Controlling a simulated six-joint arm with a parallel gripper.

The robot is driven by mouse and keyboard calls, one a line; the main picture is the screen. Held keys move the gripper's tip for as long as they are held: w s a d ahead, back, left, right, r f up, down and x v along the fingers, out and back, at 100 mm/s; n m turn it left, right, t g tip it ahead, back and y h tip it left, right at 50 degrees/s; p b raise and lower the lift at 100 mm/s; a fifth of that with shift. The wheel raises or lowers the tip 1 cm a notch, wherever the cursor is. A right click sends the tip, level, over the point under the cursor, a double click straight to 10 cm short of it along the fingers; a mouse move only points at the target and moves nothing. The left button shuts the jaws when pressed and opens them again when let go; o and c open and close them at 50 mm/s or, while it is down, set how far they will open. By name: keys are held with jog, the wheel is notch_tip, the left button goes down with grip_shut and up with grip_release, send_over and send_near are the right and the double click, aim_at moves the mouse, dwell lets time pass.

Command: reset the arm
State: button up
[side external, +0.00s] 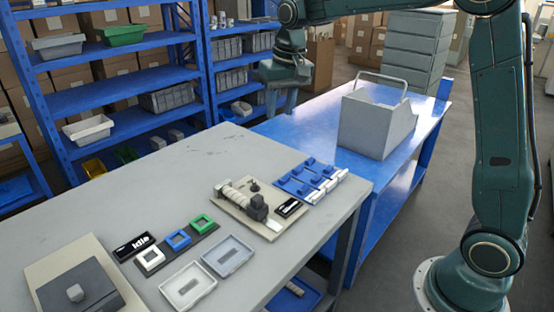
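My gripper (280,103) hangs from my green arm near the top middle of the side external view. It is above and behind the grey table, near the far end of the blue bench, and apart from the objects on the table. Its fingers are small and partly dark here, so I cannot tell whether they are open or shut. I see no object clearly held in it. My arm rises from its base at the right and reaches left across the top of the view.
The grey table (120,212) carries a small roller machine (243,203), a blue rack (312,178) with white pieces, a display (134,246) reading "Idle", coloured frames and two grey trays. A grey handled bin (375,126) stands on the blue bench (300,122). Blue shelves (140,65) stand behind.

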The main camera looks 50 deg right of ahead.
jog(key=s+a+r+n+t, duration=0.1)
jog(key=s+r, duration=0.1)
jog(key=s, duration=0.6)
jog(key=s+a+r+n+t, duration=0.1)
jog(key=s+r, duration=0.1)
jog(key=s, duration=0.6)
jog(key=s+a+f+n+t, duration=0.1)
jog(key=s+f, duration=0.3)
jog(key=s, duration=0.9)
jog(key=shift+f+n, duration=0.15)
jog(key=shift+n, duration=0.25)
jog(key=shift+a, duration=0.1)
dwell(0.5)
